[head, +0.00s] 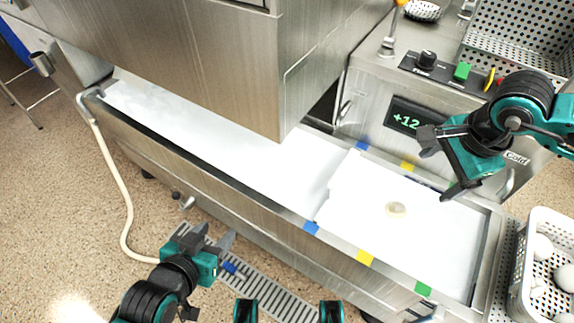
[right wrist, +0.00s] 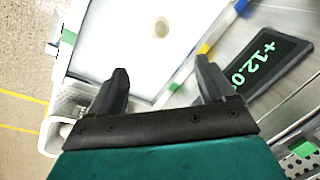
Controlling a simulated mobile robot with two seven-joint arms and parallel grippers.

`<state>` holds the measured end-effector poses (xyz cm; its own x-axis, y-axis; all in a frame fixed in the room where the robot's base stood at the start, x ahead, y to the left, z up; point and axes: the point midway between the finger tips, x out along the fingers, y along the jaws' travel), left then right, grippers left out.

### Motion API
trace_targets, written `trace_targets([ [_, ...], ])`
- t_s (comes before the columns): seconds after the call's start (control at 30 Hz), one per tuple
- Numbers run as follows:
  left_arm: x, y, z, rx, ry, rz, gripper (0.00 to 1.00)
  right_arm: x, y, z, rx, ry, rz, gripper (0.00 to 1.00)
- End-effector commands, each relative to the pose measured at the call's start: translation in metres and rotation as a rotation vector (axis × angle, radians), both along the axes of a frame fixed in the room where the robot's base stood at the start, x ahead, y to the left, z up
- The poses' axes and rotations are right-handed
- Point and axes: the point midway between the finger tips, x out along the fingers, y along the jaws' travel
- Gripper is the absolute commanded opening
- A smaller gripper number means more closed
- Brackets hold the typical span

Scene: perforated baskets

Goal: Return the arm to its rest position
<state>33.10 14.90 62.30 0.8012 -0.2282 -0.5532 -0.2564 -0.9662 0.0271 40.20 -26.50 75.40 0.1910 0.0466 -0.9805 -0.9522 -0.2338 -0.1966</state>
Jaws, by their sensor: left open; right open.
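My right gripper (head: 437,172) is open and empty above the right end of a white-surfaced steel trough (head: 487,262). It also shows in the right wrist view (right wrist: 161,82), with its two dark fingers spread and nothing between them. My left gripper (head: 212,238) is open and empty, low at the front of the trough, above a floor grate. A small round beige item (head: 396,209) lies on the white surface, below and left of my right gripper. It also shows in the right wrist view (right wrist: 160,27), beyond the fingers.
A white perforated basket (head: 518,283) with several white round items stands at the right. A steel perforated basket (head: 507,42) is at the back right. A display (head: 408,117) and a control panel with a green button (head: 462,71) are behind my right gripper. A large steel housing (head: 200,50) overhangs the trough.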

Motion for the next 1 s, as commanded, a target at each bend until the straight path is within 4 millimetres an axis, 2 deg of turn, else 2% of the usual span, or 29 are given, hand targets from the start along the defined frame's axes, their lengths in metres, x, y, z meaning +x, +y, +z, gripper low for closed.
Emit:
trace_targets([
  [0.03,-0.001,0.0,0.002,0.001,0.002,-0.001,0.52,-0.001,-0.001,0.009,0.0,-0.002,0.0,0.82],
  [0.2,-0.002,0.001,0.003,0.003,0.004,-0.001,0.52,-0.004,-0.001,0.02,0.0,0.0,0.0,0.82],
  [0.67,-0.002,0.0,0.003,0.002,0.006,0.0,0.52,-0.004,-0.001,0.021,0.002,0.0,0.0,0.82],
  [0.73,-0.002,0.0,0.003,0.0,0.005,0.001,0.52,-0.006,0.005,0.019,0.023,0.008,0.0,0.82],
  [0.77,-0.002,0.0,0.003,-0.001,0.006,0.002,0.52,-0.007,0.011,0.017,0.045,0.015,-0.001,0.82],
  [0.87,-0.002,-0.001,0.004,-0.005,0.004,0.004,0.52,-0.019,0.047,0.009,0.191,0.07,-0.011,0.82],
  [0.97,-0.002,-0.002,0.004,-0.007,0.004,0.005,0.52,-0.04,0.109,0.006,0.457,0.18,-0.062,0.82],
  [1.0,-0.002,-0.002,0.005,-0.008,0.004,0.006,0.52,-0.05,0.137,0.01,0.591,0.244,-0.102,0.82],
])
